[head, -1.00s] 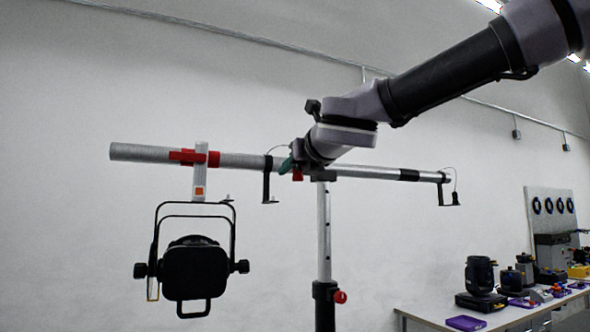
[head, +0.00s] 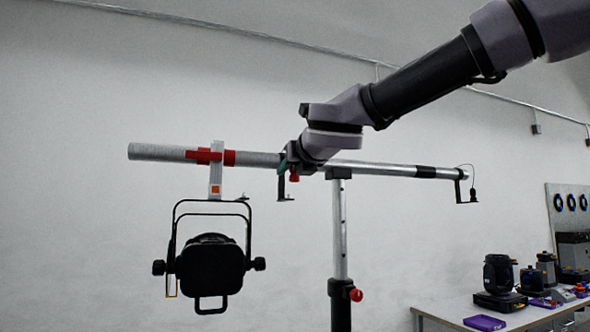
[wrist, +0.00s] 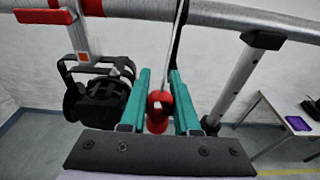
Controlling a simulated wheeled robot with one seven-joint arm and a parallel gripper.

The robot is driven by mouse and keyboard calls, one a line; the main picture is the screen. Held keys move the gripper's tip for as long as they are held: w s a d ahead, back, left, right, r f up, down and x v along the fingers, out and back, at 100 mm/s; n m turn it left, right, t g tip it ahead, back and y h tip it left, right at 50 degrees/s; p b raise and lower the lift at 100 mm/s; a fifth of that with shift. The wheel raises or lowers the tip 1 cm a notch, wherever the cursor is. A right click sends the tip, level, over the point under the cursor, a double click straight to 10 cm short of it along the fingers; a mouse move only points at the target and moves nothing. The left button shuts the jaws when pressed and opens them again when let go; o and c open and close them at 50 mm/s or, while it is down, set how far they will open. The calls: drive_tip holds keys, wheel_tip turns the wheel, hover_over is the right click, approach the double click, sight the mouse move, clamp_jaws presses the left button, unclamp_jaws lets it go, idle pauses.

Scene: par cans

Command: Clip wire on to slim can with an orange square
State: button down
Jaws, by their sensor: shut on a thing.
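My gripper (head: 287,166) is at the pipe, right of the lamp. In the wrist view its teal fingers (wrist: 159,80) are shut on a red piece (wrist: 157,108), which appears to be the wire's end. A thin wire (wrist: 183,20) runs up from there beside a dark hanging bracket (wrist: 176,45). The red piece also shows under my gripper in the head view (head: 294,178). A black can (head: 210,265) hangs left of my gripper in its yoke. Its clamp carries an orange square (head: 215,188). The can also shows in the wrist view (wrist: 98,97), left of the fingers, apart from them.
The horizontal pipe (head: 390,169) stands on an upright pole (head: 340,230) with a red knob (head: 356,295). Another bracket with a wire (head: 467,188) hangs at the pipe's right end. A table (head: 450,312) with equipment stands at lower right. Space below the pipe between can and pole is open.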

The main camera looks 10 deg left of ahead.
drive_tip(key=shift+w+a+f, duration=0.1)
drive_tip(key=shift+w+a, duration=1.1)
drive_tip(key=shift+a, duration=1.15)
drive_tip(key=shift+w+a, duration=1.25)
drive_tip(key=shift+a, duration=1.1)
drive_tip(key=shift+w+a+f, duration=0.1)
drive_tip(key=shift+w+a, duration=1.1)
drive_tip(key=shift+a, duration=1.15)
drive_tip(key=shift+f, duration=1.25)
drive_tip(key=c, duration=0.6)
unclamp_jaws()
drive_tip(key=shift+o, duration=0.2)
drive_tip(key=v, duration=1)
drive_tip(key=shift+s+d, duration=0.2)
drive_tip(key=shift+s, duration=0.1)
